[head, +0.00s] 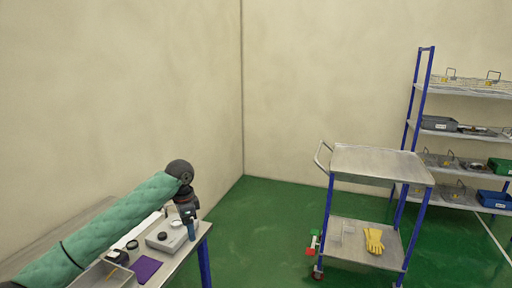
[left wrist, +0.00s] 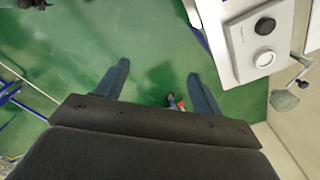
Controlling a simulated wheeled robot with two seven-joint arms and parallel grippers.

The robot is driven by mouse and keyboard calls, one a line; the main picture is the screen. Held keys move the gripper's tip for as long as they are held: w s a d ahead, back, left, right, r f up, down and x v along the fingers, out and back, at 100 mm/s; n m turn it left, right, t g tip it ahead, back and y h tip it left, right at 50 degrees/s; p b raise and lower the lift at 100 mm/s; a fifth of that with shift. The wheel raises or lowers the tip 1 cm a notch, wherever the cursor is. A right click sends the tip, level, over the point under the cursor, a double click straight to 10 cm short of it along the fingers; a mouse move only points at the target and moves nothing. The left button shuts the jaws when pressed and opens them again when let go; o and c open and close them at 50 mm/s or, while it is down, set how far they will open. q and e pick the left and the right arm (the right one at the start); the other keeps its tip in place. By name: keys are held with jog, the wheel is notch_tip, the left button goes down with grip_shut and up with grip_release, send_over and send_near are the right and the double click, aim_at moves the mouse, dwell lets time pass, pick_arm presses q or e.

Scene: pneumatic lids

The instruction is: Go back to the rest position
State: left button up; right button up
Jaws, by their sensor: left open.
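My left gripper (head: 191,228) hangs over the right end of the table at the lower left of the head view, its fingers pointing down beside a grey box (head: 156,241). In the left wrist view, the two blue fingers of this gripper (left wrist: 160,88) are spread apart with nothing between them, green floor showing beyond. The box has a black round lid (head: 162,236) and a white round lid (head: 176,223) on top. The same box (left wrist: 250,52) shows at the upper right of the left wrist view. My right gripper is in neither view.
The table (head: 180,262) also holds a purple cloth (head: 147,268), a dark jar (head: 132,245) and a tray partly hidden by my left arm. A trolley (head: 382,162) with yellow gloves (head: 374,240) stands right of centre. A loaded shelf rack (head: 460,136) is at the far right. Green floor lies between.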

pick_arm(q)
jog(key=s+d+f+n+h+b, duration=0.1)
jog(key=d+f, duration=0.2)
jog(key=f, duration=0.8)
jog(key=s+d+f+n+h+b, duration=0.1)
jog(key=s+d+f, duration=0.1)
jog(key=f, duration=0.8)
jog(key=s+d+f+n+t+b, duration=0.15)
jog(key=s+f, duration=0.45)
jog(key=f, duration=0.7)
jog(key=s+d+f+n+b, duration=0.15)
jog(key=s+f, duration=0.35)
jog(key=f, duration=0.8)
jog(key=s+a+f+n+y+b, duration=0.1)
jog(key=s+a+f+n+b, duration=0.1)
jog(key=s+f, duration=1.3)
jog(key=s+a+f+n+b, duration=0.2)
jog(key=s+f, duration=1.3)
jog(key=s, duration=0.9)
jog(key=shift+f+n+y, duration=0.3)
jog(key=shift+n+y, duration=0.1)
jog(key=shift+n, duration=0.4)
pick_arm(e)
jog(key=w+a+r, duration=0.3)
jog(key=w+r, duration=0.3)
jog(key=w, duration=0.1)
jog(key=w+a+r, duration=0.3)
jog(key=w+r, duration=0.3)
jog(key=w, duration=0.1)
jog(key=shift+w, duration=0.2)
